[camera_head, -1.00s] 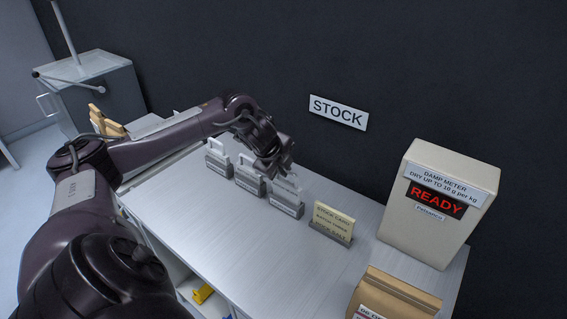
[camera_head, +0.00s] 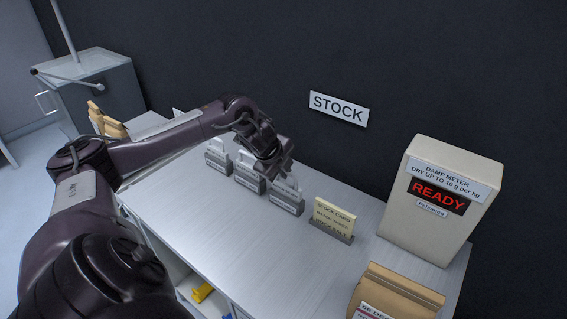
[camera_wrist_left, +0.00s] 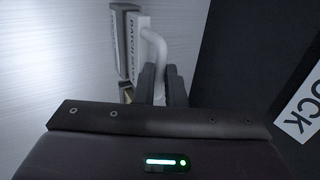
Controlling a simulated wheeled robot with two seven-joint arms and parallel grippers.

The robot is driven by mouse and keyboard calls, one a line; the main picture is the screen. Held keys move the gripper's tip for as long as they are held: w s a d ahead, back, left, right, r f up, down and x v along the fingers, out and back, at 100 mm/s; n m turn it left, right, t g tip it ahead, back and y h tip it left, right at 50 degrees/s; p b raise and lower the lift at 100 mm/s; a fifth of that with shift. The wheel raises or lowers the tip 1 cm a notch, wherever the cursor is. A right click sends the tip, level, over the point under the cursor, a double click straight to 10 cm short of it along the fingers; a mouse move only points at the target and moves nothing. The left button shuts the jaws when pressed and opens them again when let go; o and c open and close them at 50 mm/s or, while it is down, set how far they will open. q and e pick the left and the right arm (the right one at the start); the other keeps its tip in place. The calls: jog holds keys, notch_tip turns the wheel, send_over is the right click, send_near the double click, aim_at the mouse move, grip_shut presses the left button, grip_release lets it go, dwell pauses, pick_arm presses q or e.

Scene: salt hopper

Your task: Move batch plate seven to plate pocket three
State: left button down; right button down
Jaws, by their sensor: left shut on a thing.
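Three grey plates with upright handles stand in a row on the grey counter (camera_head: 225,235), in the head view. My left gripper (camera_head: 287,176) is over the rightmost plate (camera_head: 286,204) and shut on its pale handle. The plate number is not readable in the head view. The plate still stands in the row. No pocket marked three can be made out. My right gripper is not in view.
A stock card (camera_head: 334,218) stands just right of the plates. A damp meter (camera_head: 437,205) reading READY and a brown bag (camera_head: 392,292) are farther right. The wall with the STOCK sign (camera_head: 339,108) is close behind. The counter's front middle is clear.

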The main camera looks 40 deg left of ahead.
pick_arm(q)
jog(key=shift+f, duration=0.2)
jog(key=c, duration=0.9)
grip_release()
jog(key=shift+c, duration=0.2)
jog(key=p+v, duration=0.3)
jog(key=v, duration=0.3)
dwell(0.5)
